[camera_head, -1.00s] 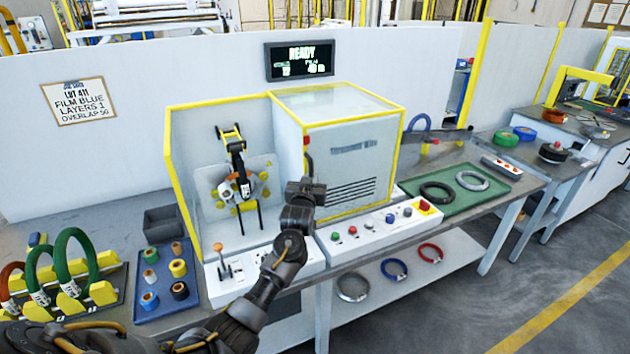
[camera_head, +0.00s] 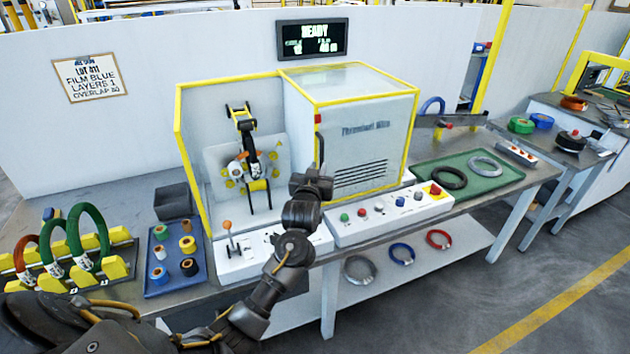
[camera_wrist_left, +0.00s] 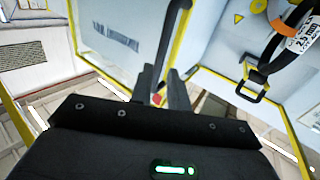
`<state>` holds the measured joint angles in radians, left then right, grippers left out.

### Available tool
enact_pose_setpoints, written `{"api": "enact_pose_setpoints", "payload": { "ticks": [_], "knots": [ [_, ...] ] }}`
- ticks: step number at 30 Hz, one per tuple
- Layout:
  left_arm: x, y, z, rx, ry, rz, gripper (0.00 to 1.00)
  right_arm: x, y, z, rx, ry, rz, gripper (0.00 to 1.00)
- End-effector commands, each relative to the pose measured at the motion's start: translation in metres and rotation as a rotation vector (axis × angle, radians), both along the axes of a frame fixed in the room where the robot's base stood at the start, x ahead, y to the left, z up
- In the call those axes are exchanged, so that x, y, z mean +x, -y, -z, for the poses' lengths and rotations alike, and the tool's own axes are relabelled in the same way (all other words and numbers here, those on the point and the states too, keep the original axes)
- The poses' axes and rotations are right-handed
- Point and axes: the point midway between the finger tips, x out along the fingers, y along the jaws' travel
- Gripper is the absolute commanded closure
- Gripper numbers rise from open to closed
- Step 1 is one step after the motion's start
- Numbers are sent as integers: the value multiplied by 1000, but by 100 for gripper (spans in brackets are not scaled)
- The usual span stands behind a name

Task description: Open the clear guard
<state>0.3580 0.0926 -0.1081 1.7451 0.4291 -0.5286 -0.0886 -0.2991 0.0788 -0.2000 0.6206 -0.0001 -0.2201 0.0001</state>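The clear guard (camera_head: 179,150) is a yellow-edged transparent panel structure around the wrapping bay; how far it stands open or shut is hard to tell. A dark upright handle (camera_head: 321,150) with a red top is at the left front edge of the box-like housing. My left gripper (camera_head: 318,178) is at the lower end of this handle. In the left wrist view, the two fingers of my left gripper (camera_wrist_left: 165,88) are apart, and the handle (camera_wrist_left: 178,30) runs down toward the gap between them. Contact cannot be told. My right gripper is not in view.
The wrapping ring (camera_head: 250,168) is in the bay. A lever (camera_head: 228,228) and a button panel (camera_head: 390,208) line the machine's front. A blue tray (camera_head: 158,290) of spools and a rack of coils are at left. A green mat (camera_head: 432,188) with two coils is at right.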

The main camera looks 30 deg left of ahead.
Motion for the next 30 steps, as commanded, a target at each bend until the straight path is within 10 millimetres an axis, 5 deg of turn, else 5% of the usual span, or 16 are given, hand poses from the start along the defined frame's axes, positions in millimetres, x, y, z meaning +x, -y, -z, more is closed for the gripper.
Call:
{"api": "enact_pose_setpoints", "payload": {
  "ticks": [9,26,30],
  "knots": [
    [-40,13,1,-1,-1,1,83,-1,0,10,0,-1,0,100],
    [-43,14,0,-1,-2,1,83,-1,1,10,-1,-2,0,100],
    [-53,19,17,-7,-48,24,83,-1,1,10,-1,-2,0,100]
  ]
}}
